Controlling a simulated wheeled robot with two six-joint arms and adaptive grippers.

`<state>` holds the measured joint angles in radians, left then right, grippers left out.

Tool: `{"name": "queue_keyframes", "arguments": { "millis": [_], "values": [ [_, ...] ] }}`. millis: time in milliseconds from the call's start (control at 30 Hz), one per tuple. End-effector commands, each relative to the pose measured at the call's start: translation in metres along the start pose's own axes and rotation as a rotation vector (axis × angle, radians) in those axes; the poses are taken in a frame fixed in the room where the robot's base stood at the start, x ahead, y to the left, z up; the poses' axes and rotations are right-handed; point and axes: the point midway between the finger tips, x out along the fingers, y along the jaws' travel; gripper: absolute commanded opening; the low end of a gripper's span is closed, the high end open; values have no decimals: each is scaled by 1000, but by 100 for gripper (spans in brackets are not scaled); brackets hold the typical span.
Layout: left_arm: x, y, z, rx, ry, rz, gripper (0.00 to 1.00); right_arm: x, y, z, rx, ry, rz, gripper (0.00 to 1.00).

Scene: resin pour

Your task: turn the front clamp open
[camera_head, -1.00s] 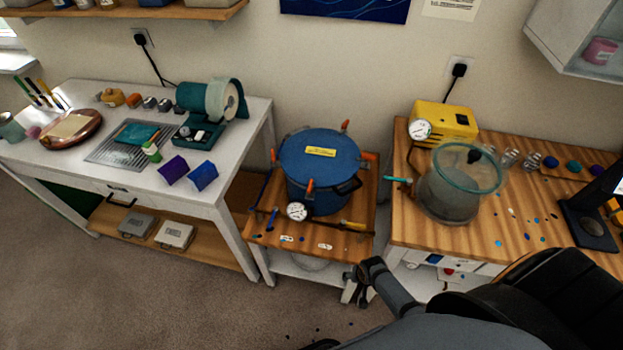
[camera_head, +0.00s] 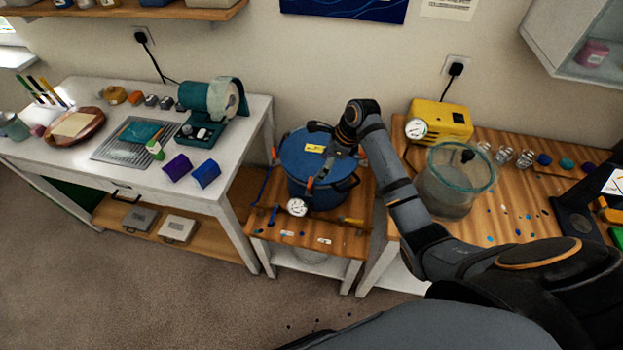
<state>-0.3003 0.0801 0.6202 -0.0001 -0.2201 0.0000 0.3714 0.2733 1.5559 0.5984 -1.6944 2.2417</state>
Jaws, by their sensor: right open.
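The blue pressure pot (camera_head: 300,157) with a yellow label on its lid stands on the small wooden table in the middle. The front clamp (camera_head: 309,184) is an orange handle, roughly upright at the lid's front edge. Another orange clamp (camera_head: 274,156) shows at the lid's left edge. My right wrist and gripper cover the back right of the lid. My left gripper is not in view.
A round gauge (camera_head: 297,207) sits at the pot's front, and a dark handle (camera_head: 347,184) juts out on its right. A glass chamber (camera_head: 452,185) and a yellow pump (camera_head: 440,122) stand on the right bench. The white table (camera_head: 120,175) is to the left.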

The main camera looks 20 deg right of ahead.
Motion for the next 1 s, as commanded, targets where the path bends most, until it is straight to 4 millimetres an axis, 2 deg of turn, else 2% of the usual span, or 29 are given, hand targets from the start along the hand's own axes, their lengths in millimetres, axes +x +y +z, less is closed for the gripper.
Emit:
{"name": "queue_keyframes", "arguments": {
  "millis": [300, 433, 600, 800, 1000],
  "values": [
    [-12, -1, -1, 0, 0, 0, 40, 66, 2, 1, 0, 0, 4, 72],
    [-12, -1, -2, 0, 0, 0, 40, 84, 1, 0, -1, 0, 1, 72],
    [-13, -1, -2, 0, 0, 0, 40, 93, 1, 0, -2, 0, -1, 72],
    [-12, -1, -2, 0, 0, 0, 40, 94, 1, 0, -2, 1, -1, 72],
    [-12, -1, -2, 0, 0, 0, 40, 94, 1, 0, -2, 1, -1, 46]
  ]
}}
